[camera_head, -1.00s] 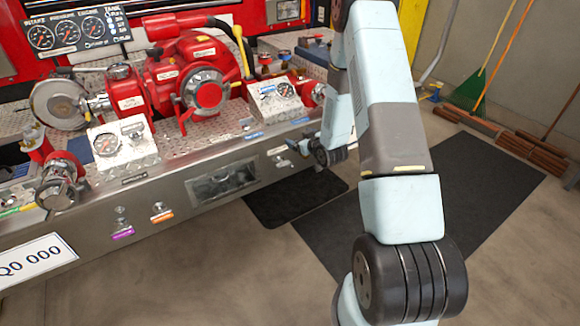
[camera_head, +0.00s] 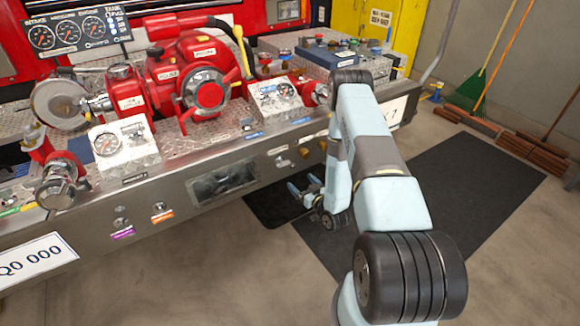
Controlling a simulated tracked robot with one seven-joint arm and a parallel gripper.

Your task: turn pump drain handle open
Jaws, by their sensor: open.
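The red pump (camera_head: 195,78) sits on the bumper deck. Several small knobs or handles are on the bumper's front face. One silver knob (camera_head: 121,212) is above a purple label and another silver knob (camera_head: 159,207) is above an orange label. The labels are too small to read, so I cannot tell which is the pump drain handle. My gripper (camera_head: 297,188) is open and empty, in front of and below the brass knobs, with its fingers pointing left toward the bumper.
The metal bumper (camera_head: 225,160) runs diagonally, with a dark recessed opening (camera_head: 223,183) in its front. Gauge boxes (camera_head: 125,147) and red fittings stand on the deck. Black mats (camera_head: 440,200) lie on the floor. Brooms and wooden bars are by the right wall.

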